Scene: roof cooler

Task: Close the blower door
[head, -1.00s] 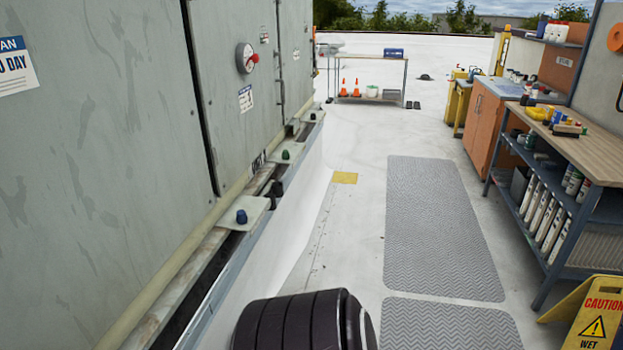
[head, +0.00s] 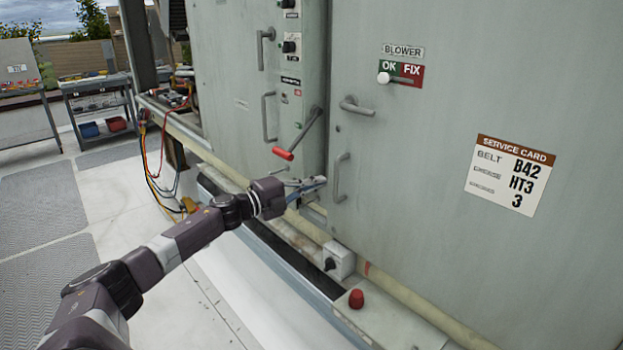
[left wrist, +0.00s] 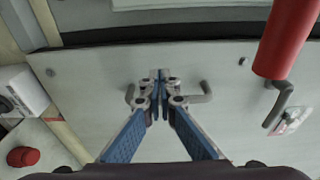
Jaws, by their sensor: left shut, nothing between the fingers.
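The blower door (head: 430,240) is a grey-green panel on the right of the head view, and it fills most of the left wrist view (left wrist: 100,65). It carries a latch handle (head: 355,105) and a lower pull handle (head: 341,178). A dark seam (left wrist: 150,36) runs along its edge in the left wrist view; I cannot tell if the door sits flush. My left gripper (head: 322,181) is shut and empty, just left of the pull handle in the head view. In the left wrist view its fingertips (left wrist: 160,75) overlap that handle (left wrist: 200,97); contact is unclear. My right gripper is not in view.
A red-gripped lever (head: 283,153) sticks out from the neighbouring panel, close to my left gripper; it looms large in the left wrist view (left wrist: 290,40). A white switch box (head: 338,260) and red knob (head: 356,299) sit below the door. Cables (head: 160,165) hang at left.

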